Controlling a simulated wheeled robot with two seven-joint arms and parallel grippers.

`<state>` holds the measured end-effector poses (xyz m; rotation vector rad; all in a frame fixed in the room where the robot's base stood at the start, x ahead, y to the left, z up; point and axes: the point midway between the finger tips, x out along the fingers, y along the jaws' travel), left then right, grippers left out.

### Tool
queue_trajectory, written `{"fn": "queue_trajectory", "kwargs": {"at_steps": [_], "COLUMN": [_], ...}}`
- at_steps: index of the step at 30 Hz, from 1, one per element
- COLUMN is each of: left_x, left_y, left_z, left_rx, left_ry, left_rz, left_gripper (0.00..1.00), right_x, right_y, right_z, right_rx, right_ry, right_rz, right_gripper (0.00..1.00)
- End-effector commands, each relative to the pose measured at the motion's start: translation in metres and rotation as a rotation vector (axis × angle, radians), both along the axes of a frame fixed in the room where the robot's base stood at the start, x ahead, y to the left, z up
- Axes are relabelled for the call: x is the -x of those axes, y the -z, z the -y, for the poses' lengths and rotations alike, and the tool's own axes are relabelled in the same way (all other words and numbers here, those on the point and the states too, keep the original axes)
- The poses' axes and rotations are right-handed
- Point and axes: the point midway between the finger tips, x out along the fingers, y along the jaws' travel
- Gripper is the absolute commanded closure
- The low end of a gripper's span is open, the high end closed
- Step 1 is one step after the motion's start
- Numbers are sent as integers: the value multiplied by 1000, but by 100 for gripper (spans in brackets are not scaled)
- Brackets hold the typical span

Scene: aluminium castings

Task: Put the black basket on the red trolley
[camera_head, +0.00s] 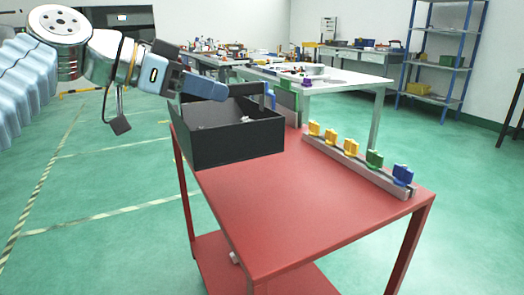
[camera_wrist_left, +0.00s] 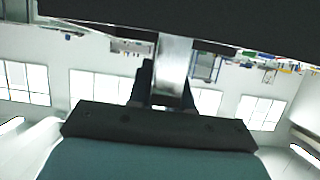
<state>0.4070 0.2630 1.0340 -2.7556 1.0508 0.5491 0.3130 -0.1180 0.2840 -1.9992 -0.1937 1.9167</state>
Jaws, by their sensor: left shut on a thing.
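The black basket (camera_head: 225,138) is an open-topped box at the far left end of the red trolley (camera_head: 300,205). It appears upright, with its left side near the trolley's left edge. I cannot tell whether its base touches the top. A small light item shows inside. My left gripper (camera_head: 207,88) comes in from the left and is shut on the basket at its upper rim. In the left wrist view, dark basket surface (camera_wrist_left: 220,22) fills the top, close to the fingers. My right gripper is not in view.
A grey rail (camera_head: 365,172) with several yellow, green and blue clips runs along the trolley's right side. The trolley's near middle is bare. A white table (camera_head: 345,78) stands behind, and a blue shelf rack (camera_head: 440,60) at the back right.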

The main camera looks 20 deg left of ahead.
Motion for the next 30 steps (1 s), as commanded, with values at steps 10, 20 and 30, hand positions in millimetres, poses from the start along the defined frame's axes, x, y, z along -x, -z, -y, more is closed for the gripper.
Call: {"fn": "queue_trajectory", "kwargs": {"at_steps": [10, 20, 30], "left_x": [-52, -117, -140], "left_y": [23, 73, 105], "left_z": [-7, -15, -19], "left_rx": [1, 2, 1], "left_ry": [-1, 0, 0], "left_rz": [-3, -1, -1], "left_gripper": [100, 100, 100], "right_x": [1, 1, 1], "right_y": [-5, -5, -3], "right_z": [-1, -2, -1], "right_rx": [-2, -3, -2], "right_ry": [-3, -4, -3], "right_rz": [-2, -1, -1], "right_gripper": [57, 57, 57]}}
